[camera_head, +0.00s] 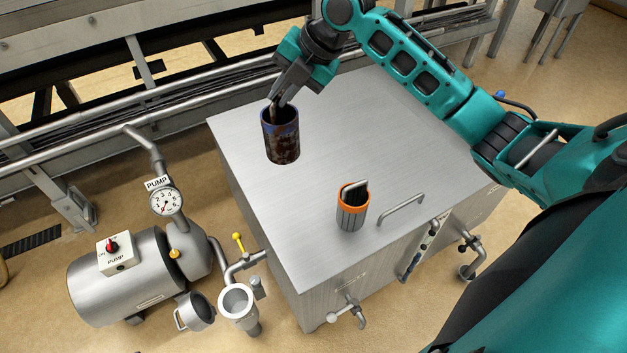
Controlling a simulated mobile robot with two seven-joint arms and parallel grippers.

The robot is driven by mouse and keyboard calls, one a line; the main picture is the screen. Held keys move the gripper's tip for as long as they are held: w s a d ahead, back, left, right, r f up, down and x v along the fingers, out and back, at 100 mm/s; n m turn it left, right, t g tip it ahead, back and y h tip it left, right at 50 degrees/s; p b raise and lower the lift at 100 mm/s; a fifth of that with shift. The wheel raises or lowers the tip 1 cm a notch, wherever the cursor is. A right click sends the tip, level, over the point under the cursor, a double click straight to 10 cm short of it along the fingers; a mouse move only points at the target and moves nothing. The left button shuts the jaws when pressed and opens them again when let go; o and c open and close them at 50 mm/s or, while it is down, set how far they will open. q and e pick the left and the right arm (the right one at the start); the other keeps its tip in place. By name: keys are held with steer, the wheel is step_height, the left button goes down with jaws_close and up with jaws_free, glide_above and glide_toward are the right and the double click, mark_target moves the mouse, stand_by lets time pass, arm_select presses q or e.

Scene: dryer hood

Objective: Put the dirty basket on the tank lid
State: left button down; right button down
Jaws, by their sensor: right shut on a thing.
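The dirty basket (282,140) is a dark, brown-stained cylinder with a blue band near its rim. It is upright over the far left part of the steel tank lid (325,165). My right gripper (277,103) reaches down to its rim and is shut on it, with the fingertips partly hidden by the rim. I cannot tell whether the basket's bottom touches the lid or hangs just above it. My left gripper is not in view.
A grey basket with an orange rim (353,207) stands on the lid near the lid handle (401,207). A pump (135,275) with a gauge (166,202) and an open strainer pot (236,303) are left of the tank. Pipes run behind. The lid's middle is clear.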

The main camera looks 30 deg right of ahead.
mark_target(288, 153)
step_height(288, 153, down, 15)
steer(key=shift+r+b, duration=0.1)
steer(key=shift+b, duration=0.8)
steer(key=shift+f, duration=0.55)
step_height(288, 153, down, 4)
steer(key=shift+r+b, duration=0.1)
steer(key=shift+b, duration=0.3)
